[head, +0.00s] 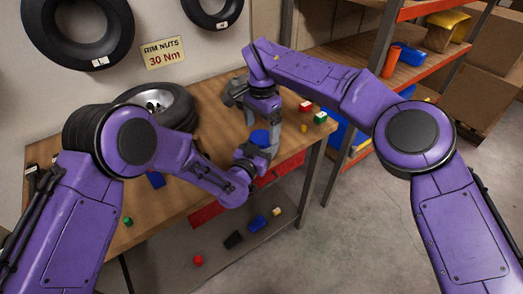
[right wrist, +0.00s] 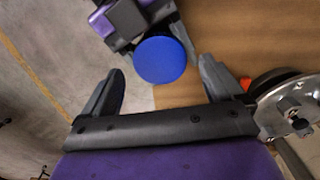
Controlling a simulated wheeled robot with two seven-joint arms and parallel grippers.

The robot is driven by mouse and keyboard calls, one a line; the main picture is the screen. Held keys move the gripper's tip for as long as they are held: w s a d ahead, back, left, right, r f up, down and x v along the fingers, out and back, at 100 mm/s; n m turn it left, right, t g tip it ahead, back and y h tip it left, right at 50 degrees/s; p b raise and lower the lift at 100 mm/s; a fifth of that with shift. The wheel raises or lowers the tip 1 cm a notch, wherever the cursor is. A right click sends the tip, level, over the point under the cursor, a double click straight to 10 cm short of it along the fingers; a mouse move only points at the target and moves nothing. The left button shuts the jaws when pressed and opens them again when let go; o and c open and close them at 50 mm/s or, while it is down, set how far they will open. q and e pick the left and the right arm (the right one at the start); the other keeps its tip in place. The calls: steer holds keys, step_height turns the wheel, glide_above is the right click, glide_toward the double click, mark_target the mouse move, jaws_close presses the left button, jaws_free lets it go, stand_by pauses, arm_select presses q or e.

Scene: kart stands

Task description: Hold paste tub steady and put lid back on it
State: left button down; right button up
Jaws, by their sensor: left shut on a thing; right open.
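A round blue lid (head: 260,137) shows face-up near the front right edge of the wooden bench. It also shows in the right wrist view (right wrist: 161,60), where it hides most of what is beneath it. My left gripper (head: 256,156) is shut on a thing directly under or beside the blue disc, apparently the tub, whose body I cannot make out. My left gripper also shows at the top of the right wrist view (right wrist: 133,22). My right gripper (right wrist: 160,68) is open, its fingers apart on either side of the lid with visible gaps. I cannot tell how the lid is seated.
A tyre with a metal rim (head: 155,103) lies on the bench (head: 180,200) at the left. Small red (head: 305,106) and green (head: 320,118) blocks lie at the bench's right. A lower shelf holds several small items. An orange-edged rack (head: 400,75) stands at the right.

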mark_target(265, 150)
step_height(265, 150, up, 2)
steer(key=shift+c, duration=0.2)
step_height(265, 150, up, 3)
steer(key=n, duration=0.3)
steer(key=shift+r+n, duration=0.2)
steer(key=shift+n, duration=0.1)
step_height(265, 150, down, 8)
steer(key=shift+f, duration=0.1)
stand_by(0.3)
